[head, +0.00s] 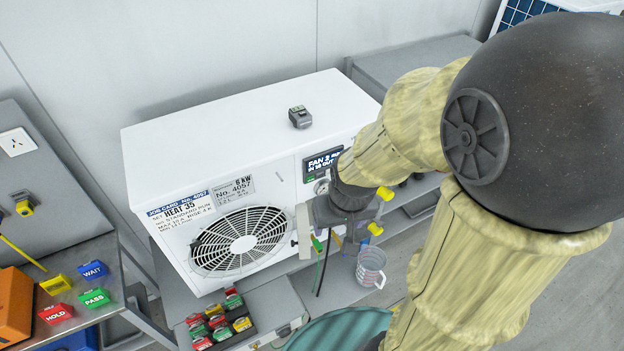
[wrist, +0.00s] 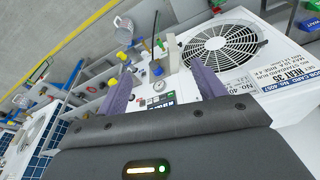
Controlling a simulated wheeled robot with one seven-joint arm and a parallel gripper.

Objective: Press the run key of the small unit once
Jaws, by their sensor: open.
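A white unit (head: 245,115) with a round fan grille (head: 240,240) stands on the bench. Its front bears a job card (head: 180,208) reading HEAT 35 and a dark display (head: 322,161) reading FAN 2, partly covered by my arm. In the wrist view the display (wrist: 161,99) and a round gauge (wrist: 159,87) show between my fingers. My gripper (wrist: 158,72) is open and empty, its two purple fingers apart in front of the unit's panel. In the head view its wrist covers the unit's lower right front. I cannot make out a run key in either view.
A tray of red, green and yellow blocks (head: 219,320) sits below the grille. A measuring jug (head: 371,268) stands right of it. WAIT (head: 93,270), PASS (head: 95,298) and HOLD (head: 56,314) blocks lie at left. A small grey device (head: 300,117) sits on the unit's top.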

